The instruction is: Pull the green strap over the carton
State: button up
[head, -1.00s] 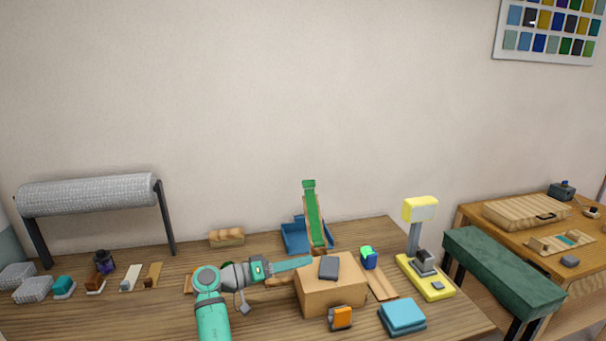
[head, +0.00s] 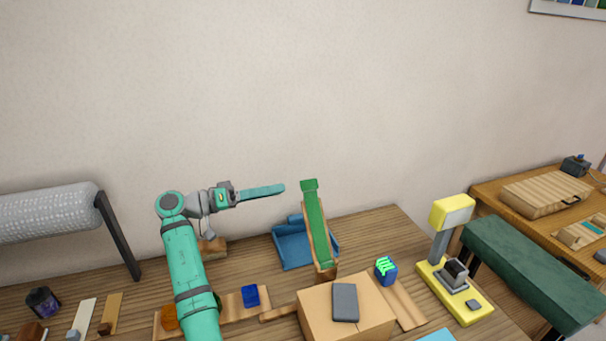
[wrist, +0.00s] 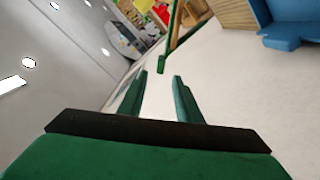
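The green strap (head: 316,232) rises at a slant behind the carton, along a wooden piece, with a small green tab at its upper end. The brown carton (head: 318,312) stands at the front, with a dark grey flat block (head: 345,302) on top. My gripper (head: 284,187) is raised left of the strap's upper end, at about that height in the picture, apart from it. In the wrist view its two fingers (wrist: 160,76) are spread with nothing between them. The strap's green tab (wrist: 161,64) shows just beyond the fingertips.
A blue tray (head: 290,252) sits behind the carton, by the strap's base. A blue-green cube (head: 386,270) and a wooden strip (head: 403,305) lie right of the carton. A yellow stand (head: 452,215) is farther right. The air above the table is clear.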

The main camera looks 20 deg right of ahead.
aim_at(309, 183)
jog(key=d, duration=1)
jog(key=shift+w+d, duration=0.35)
jog(key=shift+d, duration=0.05)
grip_shut()
